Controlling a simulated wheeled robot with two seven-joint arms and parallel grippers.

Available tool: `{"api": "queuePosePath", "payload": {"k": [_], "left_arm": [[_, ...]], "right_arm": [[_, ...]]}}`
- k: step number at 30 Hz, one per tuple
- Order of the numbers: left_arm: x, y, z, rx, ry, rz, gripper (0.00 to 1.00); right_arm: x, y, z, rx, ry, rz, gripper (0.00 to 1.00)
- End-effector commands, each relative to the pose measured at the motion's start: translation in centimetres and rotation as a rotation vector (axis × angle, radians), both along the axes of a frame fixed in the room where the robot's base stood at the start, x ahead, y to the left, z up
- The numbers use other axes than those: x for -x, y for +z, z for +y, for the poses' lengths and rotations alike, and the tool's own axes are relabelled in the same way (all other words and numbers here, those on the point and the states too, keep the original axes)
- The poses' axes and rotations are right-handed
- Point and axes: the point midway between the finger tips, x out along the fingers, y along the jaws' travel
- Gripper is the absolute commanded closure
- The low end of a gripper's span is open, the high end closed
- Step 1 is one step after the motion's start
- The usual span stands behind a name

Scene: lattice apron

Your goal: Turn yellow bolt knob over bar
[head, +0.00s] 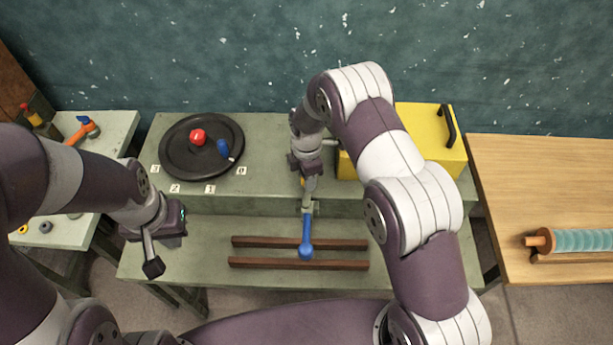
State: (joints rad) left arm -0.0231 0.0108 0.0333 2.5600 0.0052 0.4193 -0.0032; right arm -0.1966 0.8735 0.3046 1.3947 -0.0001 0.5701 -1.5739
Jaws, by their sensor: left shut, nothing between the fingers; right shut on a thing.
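A small patch of yellow (302,182), which looks like the bolt knob, shows beside the fingers of my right gripper (309,192). The gripper is shut on it at the front edge of the raised bench shelf, and the fingers hide most of it. The bar cannot be made out clearly there. A blue-handled lever (306,235) hangs from a grey bracket just below the fingertips. My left gripper (153,266) is shut and empty, over the left part of the lower bench, well away from the knob.
A black turntable (176,167) with a red knob (198,137) and a blue peg (223,148) sits at the left. A yellow box (430,140) with a black handle stands behind my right arm. Two brown rails (260,242) lie on the lower bench. A wooden table (530,190) is at right.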

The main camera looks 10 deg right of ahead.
Motion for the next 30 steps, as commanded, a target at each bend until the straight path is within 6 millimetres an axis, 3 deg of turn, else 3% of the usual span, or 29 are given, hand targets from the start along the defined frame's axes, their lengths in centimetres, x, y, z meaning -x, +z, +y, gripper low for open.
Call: {"api": "queuePosePath", "payload": {"k": [18,19,21,30], "left_arm": [[0.00,-0.13,0.00,0.000,0.000,0.000,1.00],[0.00,-0.13,0.00,0.000,0.000,0.000,1.00],[-0.01,-0.13,0.00,0.000,0.000,0.000,1.00],[0.00,-0.26,0.00,0.000,0.000,0.000,1.00]], "right_arm": [[-0.28,0.31,0.01,-0.002,0.037,-0.008,0.91],[-0.28,0.32,0.01,-0.001,0.037,-0.008,0.54],[-0.27,0.29,0.00,-0.002,0.037,-0.008,0.34],[-0.13,0.29,0.01,-0.001,0.037,-0.004,0.34]]}}
